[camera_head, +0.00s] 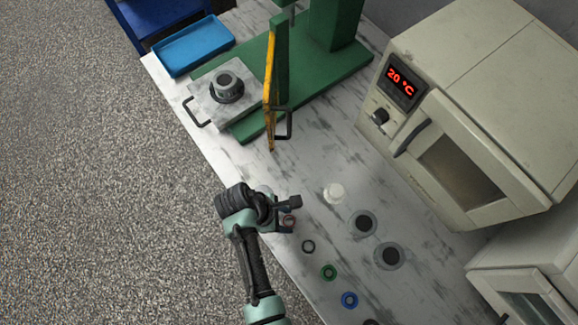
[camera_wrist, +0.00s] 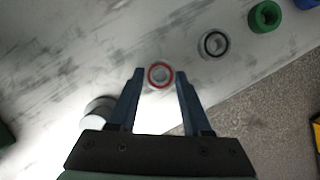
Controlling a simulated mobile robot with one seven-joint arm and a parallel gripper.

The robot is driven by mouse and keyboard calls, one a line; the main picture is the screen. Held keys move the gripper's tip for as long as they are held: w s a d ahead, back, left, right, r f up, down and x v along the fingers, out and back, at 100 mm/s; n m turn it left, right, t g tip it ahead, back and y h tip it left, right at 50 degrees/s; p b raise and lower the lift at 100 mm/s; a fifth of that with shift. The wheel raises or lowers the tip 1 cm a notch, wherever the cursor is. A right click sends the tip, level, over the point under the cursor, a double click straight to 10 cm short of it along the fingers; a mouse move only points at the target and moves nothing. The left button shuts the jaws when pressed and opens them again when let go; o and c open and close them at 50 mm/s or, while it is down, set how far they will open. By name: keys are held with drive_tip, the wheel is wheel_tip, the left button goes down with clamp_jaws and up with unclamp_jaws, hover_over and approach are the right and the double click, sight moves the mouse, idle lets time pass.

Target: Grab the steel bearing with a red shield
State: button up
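The steel bearing with a red shield (camera_wrist: 160,75) lies on the worktop in the wrist view, its red ring facing up. My gripper (camera_wrist: 160,73) is open, with one dark blue finger on each side of the bearing. A gap shows between each fingertip and the bearing, so it is not clamped. How far the tips are above the worktop I cannot tell. In the head view my gripper (camera_head: 287,209) is over the worktop's front edge, and the bearing (camera_head: 288,221) is partly hidden by it.
A black-ringed bearing (camera_head: 308,246), a green ring (camera_head: 328,272) and a blue ring (camera_head: 350,300) lie in a row nearby. A white cylinder (camera_head: 334,193) and two grey parts (camera_head: 363,223) stand behind. A green press (camera_head: 280,70) and an oven (camera_head: 450,170) stand farther back.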

clamp_jaws()
drive_tip(key=shift+r, duration=0.1)
